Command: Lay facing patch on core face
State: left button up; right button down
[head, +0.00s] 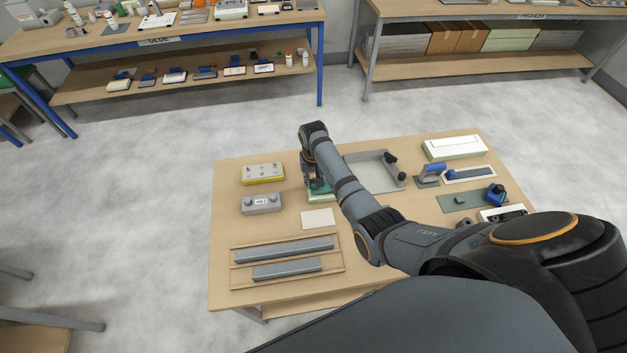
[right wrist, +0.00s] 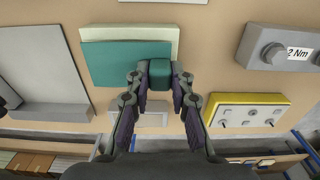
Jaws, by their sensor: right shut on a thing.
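My right gripper (right wrist: 160,88) is shut on a small teal block at the edge of a flat teal piece (right wrist: 125,64). The teal piece may be the facing patch; I cannot be sure. It overlaps a cream slab (right wrist: 130,34); whether they touch is unclear. In the head view the right gripper (head: 318,181) is over the table, partly hidden by my arm, with the teal piece (head: 317,188) below it. A thin cream sheet (head: 317,218) lies flat on the table nearer me. I cannot tell which piece is the core. My left gripper is not in view.
A yellow-edged box (head: 262,173) and a grey "2 Nm" box (head: 261,204) stand left of the gripper. A grey frame (head: 373,158) with dark knobs lies right. Grey bars (head: 284,250) lie at the front left. Blue-handled tools (head: 431,172) are at the right.

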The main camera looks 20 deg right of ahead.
jog(key=shift+f+b, duration=0.4)
jog(key=shift+f, duration=0.45)
jog(key=c, duration=1.1)
grip_release()
notch_tip(320, 180, up, 3)
jog(key=p, duration=0.3)
jog(key=shift+r+p, duration=0.35)
jog(key=shift+r, duration=2.15)
jog(key=shift+s+f, duration=0.1)
